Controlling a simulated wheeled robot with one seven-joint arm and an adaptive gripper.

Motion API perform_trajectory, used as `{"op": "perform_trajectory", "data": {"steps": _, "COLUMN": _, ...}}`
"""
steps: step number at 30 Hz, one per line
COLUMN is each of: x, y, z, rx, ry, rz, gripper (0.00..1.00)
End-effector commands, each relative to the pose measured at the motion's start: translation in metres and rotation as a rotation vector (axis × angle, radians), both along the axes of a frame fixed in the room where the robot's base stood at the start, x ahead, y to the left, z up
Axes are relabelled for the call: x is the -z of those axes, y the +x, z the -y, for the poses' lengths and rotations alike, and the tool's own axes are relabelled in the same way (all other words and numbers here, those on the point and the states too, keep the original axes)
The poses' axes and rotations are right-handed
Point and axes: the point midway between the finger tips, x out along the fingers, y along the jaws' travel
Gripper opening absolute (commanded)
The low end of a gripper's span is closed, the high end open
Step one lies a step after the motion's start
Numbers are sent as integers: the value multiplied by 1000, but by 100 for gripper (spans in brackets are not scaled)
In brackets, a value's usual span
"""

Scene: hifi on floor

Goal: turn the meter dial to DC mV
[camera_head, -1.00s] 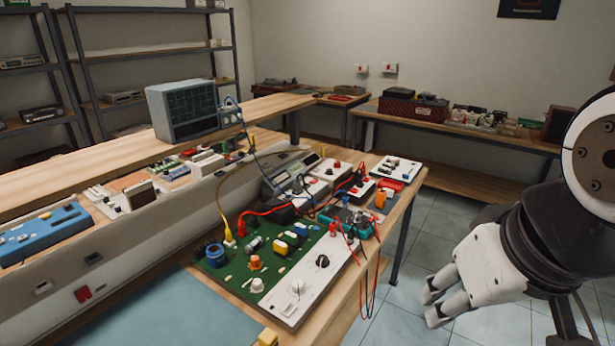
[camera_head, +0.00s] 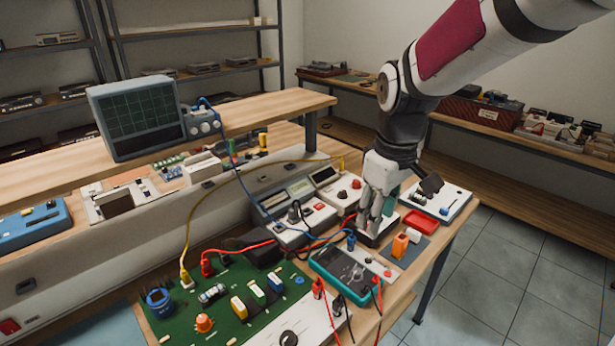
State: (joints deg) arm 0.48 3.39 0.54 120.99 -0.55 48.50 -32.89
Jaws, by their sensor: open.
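A teal-edged meter (camera_head: 349,276) lies on the bench with red and black leads at its near end. Its dial and markings are too small to read. My gripper (camera_head: 370,232) points down over a small white-and-black unit behind the meter, right of the instruments. Its fingers are open and hide much of that unit. I cannot tell whether they touch it.
A green circuit board (camera_head: 225,310) with several parts lies in front. Blue, yellow and red cables cross the bench. A red tray (camera_head: 421,222) and an orange part (camera_head: 400,245) lie right of my gripper. An oscilloscope (camera_head: 137,116) stands on the raised shelf.

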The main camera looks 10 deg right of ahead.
Motion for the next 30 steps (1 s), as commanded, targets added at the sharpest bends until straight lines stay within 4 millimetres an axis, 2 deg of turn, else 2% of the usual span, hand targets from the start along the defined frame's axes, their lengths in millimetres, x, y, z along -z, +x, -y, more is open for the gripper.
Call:
{"op": "perform_trajectory", "data": {"steps": 1, "x": 16, "y": 13, "z": 0, "rx": -40, "ry": -3, "rz": -30, "gripper": 42}}
{"op": "perform_trajectory", "data": {"steps": 3, "x": 33, "y": 28, "z": -1, "rx": -94, "ry": -7, "rz": -57, "gripper": 42}}
{"op": "perform_trajectory", "data": {"steps": 6, "x": 57, "y": 45, "z": -1, "rx": -158, "ry": -8, "rz": -87, "gripper": 42}}
{"op": "perform_trajectory", "data": {"steps": 10, "x": 78, "y": 58, "z": -2, "rx": -215, "ry": -9, "rz": -112, "gripper": 42}}
{"op": "perform_trajectory", "data": {"steps": 20, "x": 111, "y": 64, "z": -2, "rx": -246, "ry": -8, "rz": -130, "gripper": 42}}
{"op": "perform_trajectory", "data": {"steps": 30, "x": 176, "y": 63, "z": -2, "rx": -245, "ry": -8, "rz": -130, "gripper": 42}}
